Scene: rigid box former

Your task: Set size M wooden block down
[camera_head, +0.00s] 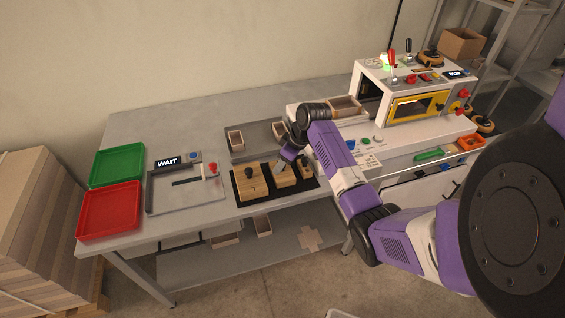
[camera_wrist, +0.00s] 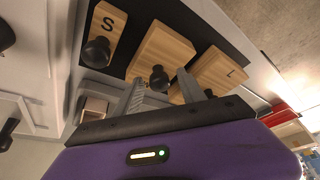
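The size M wooden block (camera_head: 285,181) is the middle block on a black mat, with my gripper over it. In the wrist view the M block (camera_wrist: 160,48) lies between blocks S and L, its black knob (camera_wrist: 158,79) up. My gripper (camera_wrist: 160,76) is open, one finger on each side of the knob, with visible gaps. The gripper also shows in the head view (camera_head: 282,163), partly hidden by my arm. The block appears to rest on the mat; its underside is hidden, and I cannot read its letter.
Block L (camera_head: 250,184) stands left and block S (camera_head: 305,168) right on the black mat (camera_head: 238,189). The red tray (camera_head: 110,210), green tray (camera_head: 118,164) and WAIT panel (camera_head: 168,162) are left; the white machine (camera_head: 372,90) is right.

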